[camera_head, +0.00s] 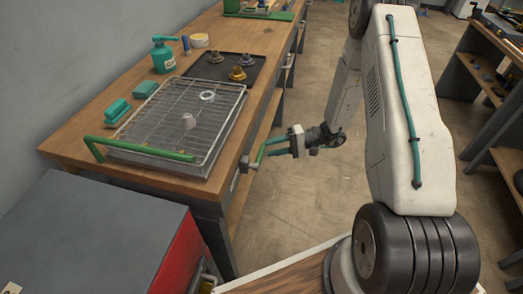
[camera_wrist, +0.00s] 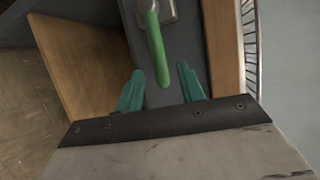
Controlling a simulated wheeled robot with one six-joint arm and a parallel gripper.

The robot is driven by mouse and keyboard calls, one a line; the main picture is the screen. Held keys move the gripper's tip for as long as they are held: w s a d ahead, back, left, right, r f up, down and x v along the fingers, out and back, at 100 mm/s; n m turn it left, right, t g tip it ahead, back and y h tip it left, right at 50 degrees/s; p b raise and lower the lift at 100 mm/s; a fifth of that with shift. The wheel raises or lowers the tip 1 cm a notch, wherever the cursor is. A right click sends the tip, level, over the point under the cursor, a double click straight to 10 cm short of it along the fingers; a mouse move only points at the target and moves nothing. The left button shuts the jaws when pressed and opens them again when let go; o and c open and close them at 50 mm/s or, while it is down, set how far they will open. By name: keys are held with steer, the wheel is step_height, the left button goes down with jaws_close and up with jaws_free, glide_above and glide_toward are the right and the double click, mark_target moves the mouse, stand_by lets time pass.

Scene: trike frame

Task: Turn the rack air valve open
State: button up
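The air valve has a green lever (camera_head: 261,153) and a grey body (camera_head: 245,164) on the front edge of the workbench. In the wrist view the green lever (camera_wrist: 156,48) points toward me from its grey metal body (camera_wrist: 150,8), which is cut off by the top edge. My gripper (camera_head: 272,147) is beside the lever, off the bench front. Its teal fingers are apart in the wrist view (camera_wrist: 160,75), with the lever's free end between their tips. Gaps show on both sides of the lever, so the gripper is not closed on it.
A wire rack tray (camera_head: 205,165) with a green bar (camera_head: 140,153) sits on the wooden bench (camera_head: 75,147). A green bottle (camera_head: 162,58) and a dark mat (camera_head: 213,68) with several fittings stand behind. A red-fronted grey cabinet (camera_head: 90,235) is at lower left. The floor (camera_head: 285,215) beside the bench is clear.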

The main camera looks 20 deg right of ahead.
mark_target(262, 148)
steer(key=shift+x, duration=2.3)
jaws_close()
